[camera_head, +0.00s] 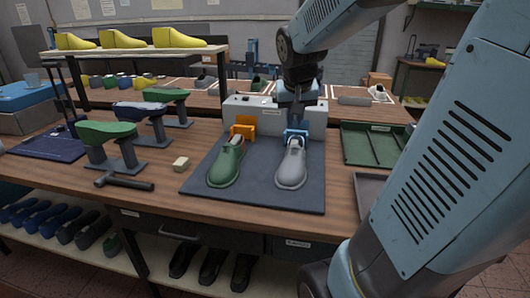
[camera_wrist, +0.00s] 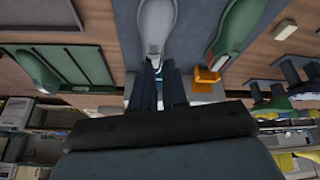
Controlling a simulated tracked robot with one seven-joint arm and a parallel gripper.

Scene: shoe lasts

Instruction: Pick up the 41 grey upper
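The grey upper (camera_head: 291,164) lies on a dark mat (camera_head: 245,190), toe toward the near edge, its heel end at a blue holder (camera_head: 296,136). In the wrist view the grey upper (camera_wrist: 156,24) is at top centre. My gripper (camera_head: 295,122) points down just behind its heel, over the blue holder. The fingers (camera_wrist: 161,76) show apart in the wrist view, close to the heel. Whether they touch or grip anything is hidden. No size number is readable on the upper.
A green upper (camera_head: 227,162) lies left of the grey one, by an orange holder (camera_head: 243,127). A light grey box (camera_head: 250,106) stands behind both. A green tray (camera_head: 372,144) is at right. A hammer (camera_head: 124,182), a beige block (camera_head: 180,163) and stands with green lasts (camera_head: 108,131) are at left.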

